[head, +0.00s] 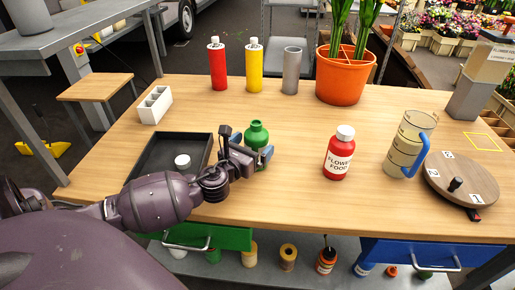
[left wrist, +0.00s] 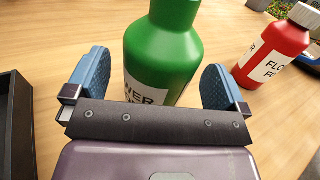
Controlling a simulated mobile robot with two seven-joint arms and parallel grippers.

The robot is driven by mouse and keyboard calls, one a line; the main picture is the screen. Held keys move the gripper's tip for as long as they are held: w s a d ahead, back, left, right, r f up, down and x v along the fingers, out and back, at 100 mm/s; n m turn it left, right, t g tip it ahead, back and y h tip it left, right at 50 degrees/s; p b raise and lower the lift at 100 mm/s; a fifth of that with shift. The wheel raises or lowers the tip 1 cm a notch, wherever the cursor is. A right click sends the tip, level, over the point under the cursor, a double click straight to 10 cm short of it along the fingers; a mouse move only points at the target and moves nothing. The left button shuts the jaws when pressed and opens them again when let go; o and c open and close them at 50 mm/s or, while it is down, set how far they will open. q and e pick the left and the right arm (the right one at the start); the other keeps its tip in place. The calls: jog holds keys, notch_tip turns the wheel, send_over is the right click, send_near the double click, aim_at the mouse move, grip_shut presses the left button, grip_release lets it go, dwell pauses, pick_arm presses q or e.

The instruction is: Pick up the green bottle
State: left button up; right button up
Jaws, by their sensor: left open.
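The green bottle (head: 257,132) stands upright on the wooden table, partly hidden behind my left gripper in the head view. My left gripper (head: 266,156) is open at the bottle's near side. In the left wrist view the green bottle (left wrist: 163,55) has a white label and stands between the two blue fingertips of the left gripper (left wrist: 157,82). My right gripper is in neither view.
A red flower food bottle (head: 339,155) stands to the right, with a measuring jug (head: 408,145) and a round turntable (head: 462,178) beyond it. A black tray (head: 150,160) with a white cap (head: 182,161) lies left. Red, yellow and grey cylinders and an orange pot (head: 341,82) stand behind.

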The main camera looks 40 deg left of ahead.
aim_at(256, 123)
pick_arm(q)
jog(key=shift+w+a, duration=0.1)
jog(key=shift+w, duration=0.9)
jog(key=c, duration=1)
jog(key=shift+r, duration=0.55)
jog(key=shift+c, duration=0.2)
notch_tip(256, 123, up, 5)
jog(key=shift+r+p, duration=0.2)
jog(key=shift+p, duration=0.95)
notch_tip(256, 123, up, 14)
jog(key=p, duration=0.4)
jog(key=shift+f, duration=0.25)
